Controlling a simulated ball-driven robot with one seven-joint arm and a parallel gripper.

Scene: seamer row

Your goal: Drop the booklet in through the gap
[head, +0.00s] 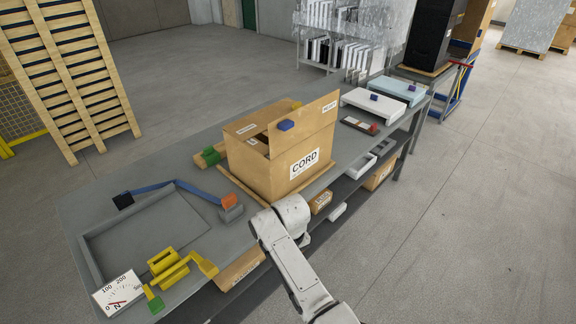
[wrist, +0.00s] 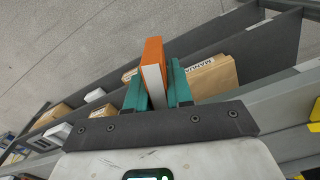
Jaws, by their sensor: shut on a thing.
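My gripper (wrist: 158,88) has teal fingers shut on an orange booklet (wrist: 152,53) with white page edges. The booklet sticks out beyond the fingertips, over the floor and lower shelf beside the bench. A brown carton (head: 258,178) labelled CORD stands on the bench. A flap (head: 312,127) stands raised on its right side, with a blue block (head: 286,125) at its edge. A dark gap (head: 262,139) shows in its top; its inside is mostly hidden.
The grey bench (head: 205,222) holds a grey tray (head: 88,262), yellow parts (head: 170,265), a gauge (head: 118,292) and an orange-ended blue strap (head: 165,187) left of the carton. White flat cases (head: 372,103) lie beyond it. Boxes (wrist: 210,76) sit on the lower shelf.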

